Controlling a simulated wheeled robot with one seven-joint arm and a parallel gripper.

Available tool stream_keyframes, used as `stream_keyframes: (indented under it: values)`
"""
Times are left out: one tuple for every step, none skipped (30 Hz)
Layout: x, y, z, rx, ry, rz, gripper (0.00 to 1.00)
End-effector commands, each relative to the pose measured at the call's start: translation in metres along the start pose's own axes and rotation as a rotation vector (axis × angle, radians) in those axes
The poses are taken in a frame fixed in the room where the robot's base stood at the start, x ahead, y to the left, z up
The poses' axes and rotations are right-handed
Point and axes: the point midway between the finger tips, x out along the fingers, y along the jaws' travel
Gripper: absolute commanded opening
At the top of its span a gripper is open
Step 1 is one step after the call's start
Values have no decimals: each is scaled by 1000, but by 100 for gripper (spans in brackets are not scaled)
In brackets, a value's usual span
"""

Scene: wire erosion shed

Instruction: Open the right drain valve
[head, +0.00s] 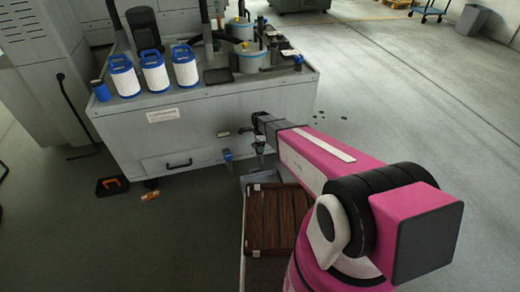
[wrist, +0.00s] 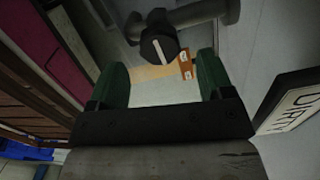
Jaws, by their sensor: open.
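In the wrist view a dark round valve knob (wrist: 158,46) with a pale line across it sits on a grey pipe (wrist: 205,12). An orange tag (wrist: 186,64) shows beside it. My gripper (wrist: 160,68) is open, with its two green fingers apart and nothing between them. The knob appears just beyond the fingertips, roughly centred between them; I cannot tell if they touch. In the head view my gripper (head: 262,148) is at the front of the grey tank (head: 205,125) and hides most of the right valve. A blue-handled valve (head: 227,156) is left of it.
A "DIRTY" label (wrist: 292,110) is at the right of the wrist view. A pale bin (head: 250,180) and a brown slatted crate (head: 276,218) are below my arm. Filters (head: 155,70) stand on the tank. A black tray (head: 111,186) lies on the floor at left.

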Motion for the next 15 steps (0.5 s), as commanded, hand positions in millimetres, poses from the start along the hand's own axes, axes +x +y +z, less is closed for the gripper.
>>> stream_keyframes:
  values:
    - [10,-1,0,0,0,1,74]
    - [14,-1,0,0,0,0,74]
    - [19,-1,0,0,0,0,74]
    - [22,-1,0,0,0,1,74]
    - [25,-1,0,0,0,1,74]
    - [29,-1,0,-1,0,1,74]
    - [31,-1,0,-1,0,0,74]
    - [32,-1,0,-1,0,0,74]
    - [34,-1,0,-1,0,0,74]
    - [35,-1,0,-1,0,-1,74]
    - [36,0,0,-1,0,-1,74]
    - [36,0,0,-1,0,-1,74]
    - [37,0,0,-1,0,-1,74]
    - [37,0,0,-1,0,-1,74]
    - [37,0,0,-1,0,-1,74]
